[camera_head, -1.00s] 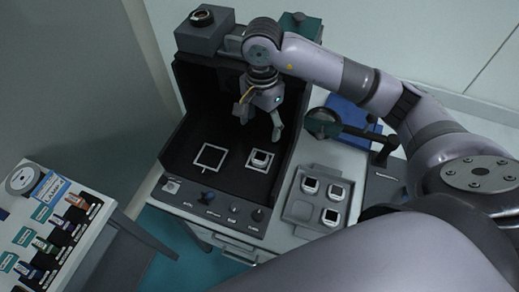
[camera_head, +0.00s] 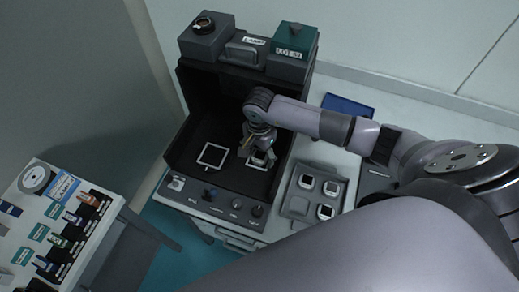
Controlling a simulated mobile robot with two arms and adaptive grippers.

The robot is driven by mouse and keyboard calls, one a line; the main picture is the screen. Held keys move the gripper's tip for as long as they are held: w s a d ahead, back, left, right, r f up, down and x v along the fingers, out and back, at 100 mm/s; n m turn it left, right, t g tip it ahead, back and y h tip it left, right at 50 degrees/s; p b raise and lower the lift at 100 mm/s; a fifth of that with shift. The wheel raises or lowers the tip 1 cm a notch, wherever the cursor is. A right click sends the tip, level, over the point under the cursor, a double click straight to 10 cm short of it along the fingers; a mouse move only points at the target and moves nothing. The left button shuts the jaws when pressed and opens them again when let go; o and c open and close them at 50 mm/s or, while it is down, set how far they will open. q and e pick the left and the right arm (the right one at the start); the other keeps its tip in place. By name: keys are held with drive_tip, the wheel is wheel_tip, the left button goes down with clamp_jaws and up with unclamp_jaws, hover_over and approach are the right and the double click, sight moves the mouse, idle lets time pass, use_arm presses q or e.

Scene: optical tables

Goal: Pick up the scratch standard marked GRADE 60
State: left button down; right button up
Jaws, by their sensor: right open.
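A small square scratch standard (camera_head: 257,162) with a pale frame lies on the dark floor of the black viewing booth, right of an empty white square outline (camera_head: 212,155). My right gripper (camera_head: 258,151) is open and low, right over this standard, and its fingers hide part of it. I cannot tell whether they touch it. Three similar standards, an upper left one (camera_head: 306,182), an upper right one (camera_head: 331,188) and a lower right one (camera_head: 325,211), sit in a grey tray (camera_head: 285,208). No GRADE 60 marking is readable. My left gripper is out of view.
The booth's dark walls surround the gripper at the back and sides, with a knob panel (camera_head: 222,205) in front. A green box labelled LOT (camera_head: 291,45) stands on top. A blue object (camera_head: 347,104) lies behind my arm. A side table (camera_head: 110,205) holds several labelled items.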

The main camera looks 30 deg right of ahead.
drive_tip(key=shift+f, duration=0.25)
drive_tip(key=shift+c, duration=0.4)
drive_tip(key=c, duration=1.2)
